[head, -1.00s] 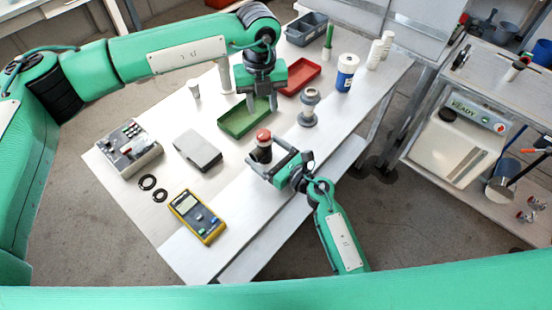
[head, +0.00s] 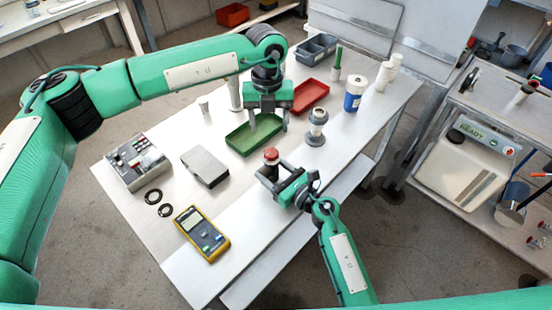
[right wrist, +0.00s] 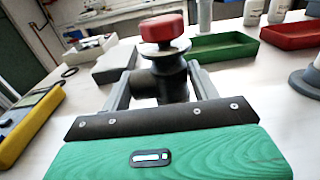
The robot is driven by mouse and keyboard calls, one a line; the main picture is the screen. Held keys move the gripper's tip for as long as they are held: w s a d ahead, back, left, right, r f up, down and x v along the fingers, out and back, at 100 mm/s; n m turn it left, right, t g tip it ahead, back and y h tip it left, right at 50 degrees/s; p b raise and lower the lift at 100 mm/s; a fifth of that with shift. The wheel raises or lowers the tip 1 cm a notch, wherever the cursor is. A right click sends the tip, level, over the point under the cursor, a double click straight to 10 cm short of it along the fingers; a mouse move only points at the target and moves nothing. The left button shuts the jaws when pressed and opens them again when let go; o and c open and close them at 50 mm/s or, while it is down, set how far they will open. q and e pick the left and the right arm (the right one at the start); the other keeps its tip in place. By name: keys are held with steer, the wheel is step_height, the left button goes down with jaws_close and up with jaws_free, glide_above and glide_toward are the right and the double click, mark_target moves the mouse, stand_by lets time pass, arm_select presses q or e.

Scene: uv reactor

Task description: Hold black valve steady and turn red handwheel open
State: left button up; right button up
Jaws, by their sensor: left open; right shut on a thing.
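The black valve (right wrist: 165,85) stands upright on the white table, with the red handwheel (right wrist: 163,28) on its top. The red handwheel also shows in the head view (head: 271,155). My right gripper (head: 268,174) is shut on the black valve's body, below the handwheel, with one finger on each side in the right wrist view (right wrist: 158,88). My left gripper (head: 268,122) is open and empty, pointing down by the green tray, behind the handwheel and apart from it. The lower valve body is mostly hidden in the head view.
The green tray (head: 236,145), red tray (head: 318,97) and a grey flanged part (head: 316,128) stand near the valve. A grey box (head: 204,166), a yellow meter (head: 202,234) and two black rings (head: 153,196) lie to the left. The table's front strip is clear.

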arm_select(q)
step_height(320, 180, down, 2)
steer(key=w+m+g+h, duration=0.1)
steer(key=m+g, duration=0.2)
steer(key=m, duration=0.1)
steer(key=m+g+h, duration=0.6)
steer(key=m+h, duration=0.8)
steer(key=m, duration=0.7)
glide_toward(278, 157)
steer(key=shift+s+d+r, duration=0.3)
steer(key=shift+d+r, duration=0.05)
steer(key=shift+r, duration=0.05)
steer(key=x, duration=0.9)
steer(key=shift+f, duration=0.15)
steer(key=shift+a, duration=0.1)
